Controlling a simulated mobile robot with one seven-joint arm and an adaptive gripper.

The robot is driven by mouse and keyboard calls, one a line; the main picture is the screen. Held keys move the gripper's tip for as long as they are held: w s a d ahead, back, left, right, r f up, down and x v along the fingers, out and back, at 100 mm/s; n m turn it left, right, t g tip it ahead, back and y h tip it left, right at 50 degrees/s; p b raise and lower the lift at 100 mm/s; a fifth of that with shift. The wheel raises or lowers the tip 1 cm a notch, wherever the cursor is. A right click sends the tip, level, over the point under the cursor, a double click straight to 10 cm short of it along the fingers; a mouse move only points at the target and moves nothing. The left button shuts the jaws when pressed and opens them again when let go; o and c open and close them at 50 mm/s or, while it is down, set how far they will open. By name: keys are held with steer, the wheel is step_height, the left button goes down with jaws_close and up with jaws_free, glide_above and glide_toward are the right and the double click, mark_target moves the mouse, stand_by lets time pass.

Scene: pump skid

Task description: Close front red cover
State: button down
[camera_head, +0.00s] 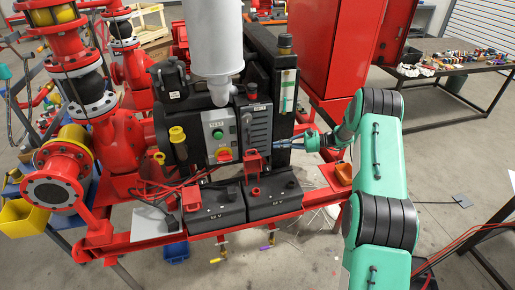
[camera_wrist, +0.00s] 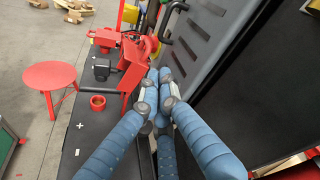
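Two red covers show on the black batteries. One red cover (camera_head: 253,162) stands raised on the right battery (camera_head: 287,196), with a red terminal ring (camera_head: 255,191) exposed in front of it. The other red cover (camera_head: 191,198) is on the left battery (camera_head: 217,208). In the wrist view, a raised red cover (camera_wrist: 133,66) stands just left of my fingertips, and the red ring (camera_wrist: 97,102) lies bare on the battery top. My gripper (camera_wrist: 159,74) has its blue fingertips together, with nothing seen between them. In the head view, my gripper (camera_head: 280,144) is right of the right battery's cover; contact is unclear.
The black engine panel (camera_head: 235,130) stands close behind the batteries. A grey ribbed panel (camera_wrist: 204,42) rises beside my fingers. Red cables (camera_head: 150,188) run left of the batteries. A red cabinet (camera_head: 335,45) stands behind. Open floor lies in front of the skid.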

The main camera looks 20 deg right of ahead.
steer(key=shift+a, duration=0.1)
steer(key=shift+b+x, duration=0.5)
steer(key=shift+x, duration=4.45)
steer(key=shift+s, duration=0.2)
steer(key=shift+s+r+n+t+y+b, duration=0.15)
steer(key=shift+s+n+t+y+b, duration=0.15)
steer(key=shift+s+n+b, duration=0.85)
steer(key=s+f+n+b, duration=0.2)
steer(key=s+b, duration=0.2)
steer(key=s, duration=0.5)
steer(key=s+f+n+b, duration=0.1)
steer(key=s+f, duration=0.2)
steer(key=f, duration=0.2)
steer(key=s+f+n+y+b, duration=0.1)
steer(key=s+f+b, duration=0.1)
steer(key=f, duration=0.3)
steer(key=shift+s+n+y, duration=0.3)
steer(key=shift+s+n, duration=0.05)
steer(key=shift+s, duration=0.05)
